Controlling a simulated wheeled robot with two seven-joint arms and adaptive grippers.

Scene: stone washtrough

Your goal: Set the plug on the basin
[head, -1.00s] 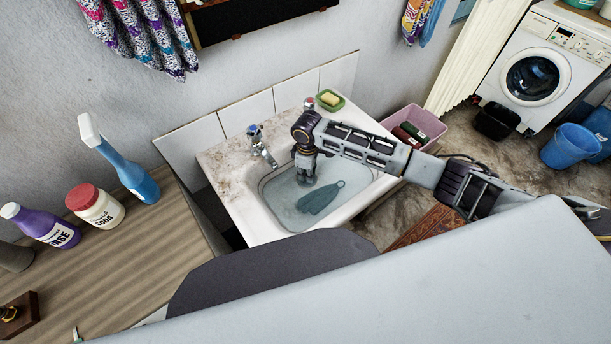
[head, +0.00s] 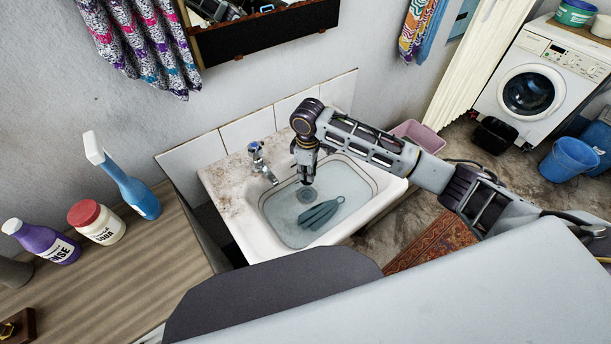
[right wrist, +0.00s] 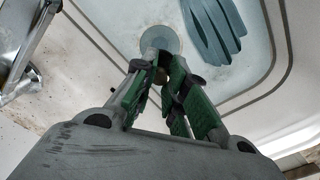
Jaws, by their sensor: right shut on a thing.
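The white basin (head: 258,223) is set in a stained washstand top below the tap (head: 262,160). Its inside looks pale blue, like water. A round grey drain (head: 307,196) shows on its floor, and also in the right wrist view (right wrist: 160,39). My right gripper (head: 306,181) points down over the basin, just above the drain in the picture. In the right wrist view its fingertips (right wrist: 167,68) are close together on a small dark thing (right wrist: 161,77), probably the plug, mostly hidden by the fingers. My left gripper is out of view.
A teal slotted thing (head: 322,212) lies in the basin beside the drain. A spray bottle (head: 132,192), a red-capped jar (head: 97,222) and a purple bottle (head: 42,241) stand on the wooden counter at left. A pink tub (head: 418,135) is beyond my arm.

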